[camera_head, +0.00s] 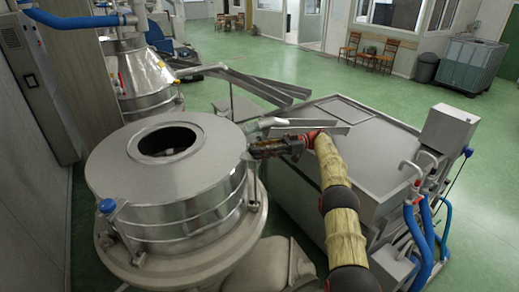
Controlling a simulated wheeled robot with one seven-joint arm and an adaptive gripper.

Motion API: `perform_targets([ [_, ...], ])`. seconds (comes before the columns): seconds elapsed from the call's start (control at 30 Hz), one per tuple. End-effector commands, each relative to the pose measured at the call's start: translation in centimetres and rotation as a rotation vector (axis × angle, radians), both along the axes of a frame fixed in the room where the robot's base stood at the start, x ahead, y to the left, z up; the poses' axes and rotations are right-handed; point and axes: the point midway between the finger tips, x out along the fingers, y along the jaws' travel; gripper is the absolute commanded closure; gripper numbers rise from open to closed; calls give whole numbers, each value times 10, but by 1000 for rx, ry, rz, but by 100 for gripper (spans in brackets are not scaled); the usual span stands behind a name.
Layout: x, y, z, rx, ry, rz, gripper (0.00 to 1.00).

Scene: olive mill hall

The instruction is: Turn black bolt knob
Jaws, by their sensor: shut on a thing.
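A round steel tank (215,185) with a flat lid and an open hole in its top stands left of centre. My gripper (253,150) reaches in from the right and is at the tank's right side, just below the lid edge. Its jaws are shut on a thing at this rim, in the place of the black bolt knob. The knob itself is hidden by the jaws or too small to make out. My yellow and black arm comes up from the lower right and bends left to the tank.
A blue knob (107,206) sits on the tank's left side. A steel trough (375,155) is to the right, with blue hoses (423,240) at its end. A steel chute (265,88) lies behind my gripper. Green floor (300,70) is open at the back.

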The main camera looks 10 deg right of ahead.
Motion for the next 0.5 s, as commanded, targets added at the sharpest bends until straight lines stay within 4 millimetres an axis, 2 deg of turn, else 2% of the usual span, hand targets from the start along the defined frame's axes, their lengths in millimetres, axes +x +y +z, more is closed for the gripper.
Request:
perform_targets([
  [0.03,-1,1,-8,-2,13,4,89],
  [0.33,-1,1,-8,-2,13,4,89],
  [0.37,-1,1,-8,-2,13,4,63],
  [0.5,-1,1,-6,-1,9,3,55],
])
